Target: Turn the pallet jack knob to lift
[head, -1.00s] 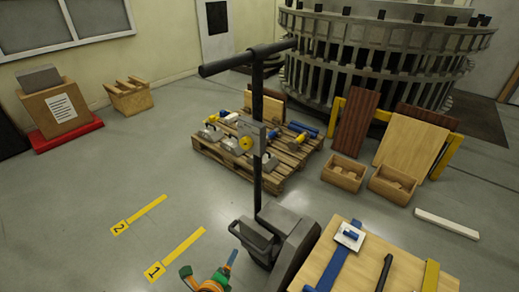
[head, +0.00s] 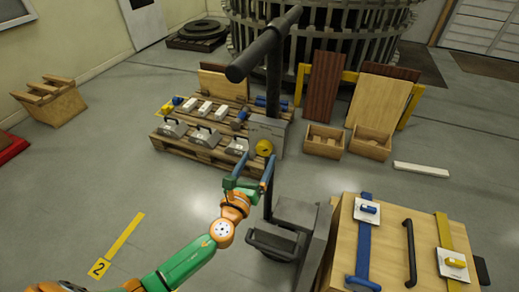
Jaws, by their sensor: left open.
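The pallet jack knob is a yellow round knob (head: 264,148) on a grey plate (head: 272,126) fixed to the pallet jack's dark mast. The jack's dark handle bar (head: 264,44) crosses the top of the mast, and its grey body (head: 294,213) stands below. My left gripper (head: 257,158) is open, with its two blue fingers pointing up toward the knob. The fingertips appear just below and to either side of the knob; I cannot tell whether they touch it. My right gripper is out of view.
A wooden pallet (head: 188,152) with grey weights and tools lies behind the jack. A wooden workbench (head: 345,225) with a blue bar and a black handle stands at right. Small wooden crates (head: 323,143) sit beyond. Floor at left is clear, with a yellow marker (head: 124,236).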

